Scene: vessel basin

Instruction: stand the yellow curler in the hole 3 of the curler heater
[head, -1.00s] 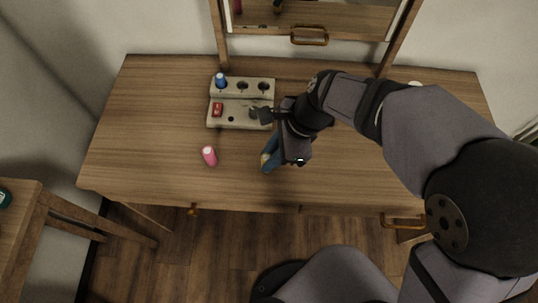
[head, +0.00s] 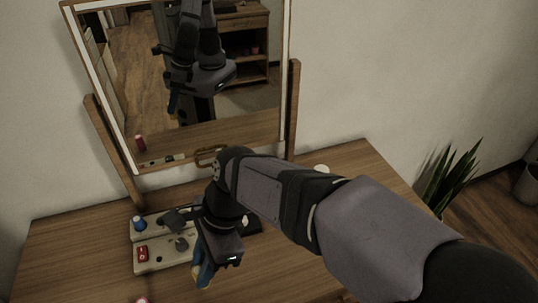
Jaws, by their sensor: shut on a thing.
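The curler heater (head: 150,266) is a pale two-step block on the table, left of my arm. A blue curler (head: 139,223) stands in its back row at the left end. My arm covers the right part of that row, so hole 3 is hidden. My gripper (head: 203,279) points down in front of the heater's right end, beside it. It is shut on the yellow curler (head: 196,273), of which only a small bit shows between the blue fingers. How the curler is tilted I cannot tell.
A pink curler (head: 143,300) barely shows at the bottom edge. A framed mirror (head: 118,105) stands behind the heater and reflects my arm. The table (head: 60,262) is clear to the left.

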